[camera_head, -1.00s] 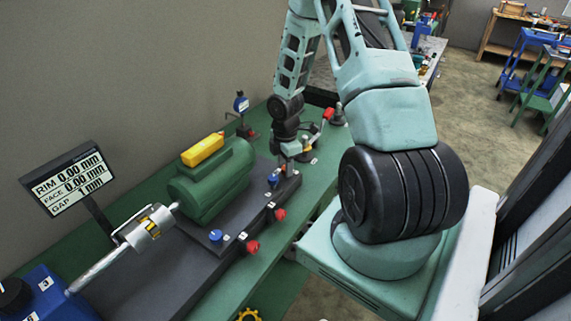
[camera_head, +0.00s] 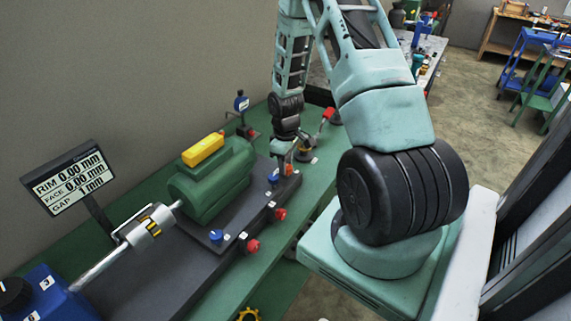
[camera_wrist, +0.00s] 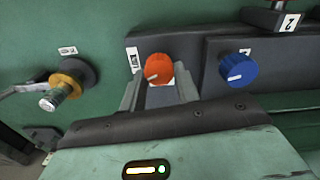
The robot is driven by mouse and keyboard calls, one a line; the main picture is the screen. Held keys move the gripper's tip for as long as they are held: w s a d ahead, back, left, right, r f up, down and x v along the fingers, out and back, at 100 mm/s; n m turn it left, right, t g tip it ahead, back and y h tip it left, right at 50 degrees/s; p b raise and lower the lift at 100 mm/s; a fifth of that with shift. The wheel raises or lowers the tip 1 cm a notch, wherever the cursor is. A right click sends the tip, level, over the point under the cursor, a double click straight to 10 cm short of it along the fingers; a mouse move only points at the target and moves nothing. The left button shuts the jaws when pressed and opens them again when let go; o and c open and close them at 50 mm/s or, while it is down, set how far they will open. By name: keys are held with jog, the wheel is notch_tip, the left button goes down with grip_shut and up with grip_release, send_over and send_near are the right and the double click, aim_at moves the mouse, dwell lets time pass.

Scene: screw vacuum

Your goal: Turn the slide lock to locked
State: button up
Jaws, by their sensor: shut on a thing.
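The orange knob (camera_wrist: 158,69), with a white pointer line towards its lower left, sits on the end of the dark base; I take it for the slide lock. It also shows small in the head view (camera_head: 289,170), beside my gripper. My gripper (camera_wrist: 158,86) is shut on this knob, one finger on each side of it. The fingers reach down over the knob from the front in the wrist view. A label (camera_wrist: 132,60) stands left of the knob, too small to read. In the head view my gripper (camera_head: 282,158) is partly hidden and small.
A blue knob (camera_wrist: 236,67) stands close to the right on the same base. A metal fitting with a yellow ring (camera_wrist: 65,85) is to the left. A green motor (camera_head: 212,180), red knobs (camera_head: 253,246) and a gauge display (camera_head: 75,178) are along the bench (camera_head: 232,287).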

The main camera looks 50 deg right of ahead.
jog(key=shift+d+m+b, duration=0.1)
jog(key=shift+m+b, duration=0.2)
jog(key=shift+m, duration=1.9)
jog(key=o, duration=1)
jog(key=shift+c, duration=0.2)
notch_tip(320, 180, up, 18)
jog(key=b, duration=0.2)
jog(key=shift+f, duration=0.25)
